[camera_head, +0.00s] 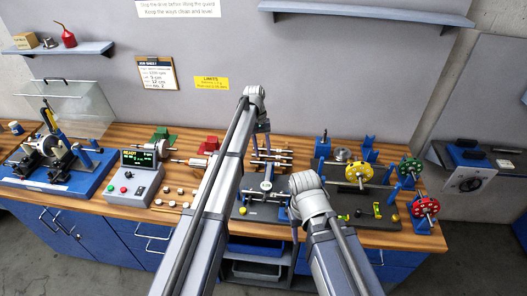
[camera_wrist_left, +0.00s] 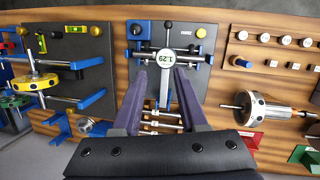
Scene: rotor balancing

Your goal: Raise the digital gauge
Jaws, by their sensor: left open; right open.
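The digital gauge (camera_wrist_left: 163,61) is a round white-faced dial reading 1.29 on a blue stand, with a black-knobbed lever beyond it. In the head view the gauge (camera_head: 267,185) is small, near the bench middle. My left gripper (camera_wrist_left: 161,72) is open, with one finger on each side of the gauge's lower part; whether they touch it cannot be told. In the head view the left gripper (camera_head: 263,138) hangs down behind my arm and is mostly hidden. My right gripper (camera_head: 294,232) points down near the front of the bench; its fingers are mostly hidden by its wrist.
A control box (camera_head: 134,178) with a green READY display stands left of my left arm. Rotors with yellow, green and red discs (camera_head: 425,208) stand at the right. Several small weights (camera_wrist_left: 275,38) lie on the wood beside the gauge's mat.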

